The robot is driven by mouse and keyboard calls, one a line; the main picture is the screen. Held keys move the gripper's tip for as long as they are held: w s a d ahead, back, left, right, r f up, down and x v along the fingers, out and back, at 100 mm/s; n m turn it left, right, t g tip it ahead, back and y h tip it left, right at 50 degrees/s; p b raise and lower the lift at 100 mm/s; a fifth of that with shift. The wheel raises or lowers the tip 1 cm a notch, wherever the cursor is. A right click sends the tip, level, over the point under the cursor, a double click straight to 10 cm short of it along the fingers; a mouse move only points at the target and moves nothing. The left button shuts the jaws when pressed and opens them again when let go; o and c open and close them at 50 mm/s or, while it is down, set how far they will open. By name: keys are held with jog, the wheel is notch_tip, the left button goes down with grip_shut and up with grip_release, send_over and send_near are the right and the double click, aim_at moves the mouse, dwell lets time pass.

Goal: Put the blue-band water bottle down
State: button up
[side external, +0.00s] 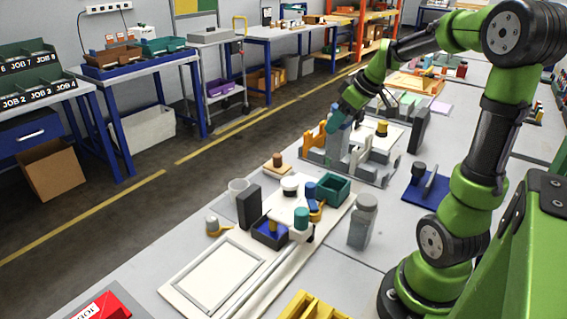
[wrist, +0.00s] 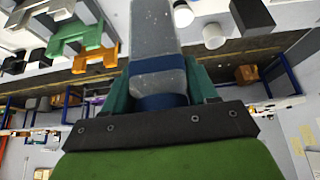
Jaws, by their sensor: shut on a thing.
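The blue-band water bottle (wrist: 157,30) is clear grey, with a dark blue band and a blue end near my gripper. In the wrist view my gripper (wrist: 160,85) is shut on it, with teal fingers on both sides. Its far end is cut off by the picture's top edge. In the side view my gripper (side external: 343,112) is low over the grey fixture at the middle of the bench, and the bottle (side external: 339,140) hangs below it, roughly upright. I cannot tell whether its base touches anything.
The fixture (side external: 385,172) has grey blocks and an orange upright (side external: 314,139) close to the bottle. A second grey bottle (side external: 362,222) stands nearer the camera. A teal bin (side external: 333,188), a dark block (side external: 249,207) and a blue stand (side external: 425,188) are around. Bare bench shows between them.

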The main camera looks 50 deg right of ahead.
aim_at(346, 131)
notch_tip(346, 131, up, 2)
jog(key=shift+r, duration=0.15)
jog(key=shift+s+a+f+m, duration=0.3)
jog(key=shift+f+m, duration=0.05)
jog(key=shift+m, duration=0.05)
jog(key=m+h, duration=0.1)
jog(key=s+a+f+m, duration=0.1)
jog(key=shift+s+m+h, duration=0.3)
jog(key=shift+h, duration=0.1)
jog(key=shift+s+a+f+m+g+h, duration=0.1)
jog(key=shift+s+f+m+g+h, duration=0.1)
jog(key=shift+s+m+h, duration=0.25)
jog(key=shift+s+a+f+m+g+h, duration=0.1)
jog(key=shift+s+m+g+h, duration=0.1)
jog(key=shift+m, duration=0.45)
jog(key=s+d+r+m+g+h, duration=0.15)
jog(key=s+m+g, duration=0.85)
jog(key=m, duration=1.2)
notch_tip(346, 131, down, 16)
jog(key=shift+d+f+n+t, duration=0.2)
jog(key=shift+d+n+t, duration=0.05)
jog(key=shift+n+t, duration=0.05)
jog(key=shift+f, duration=0.1)
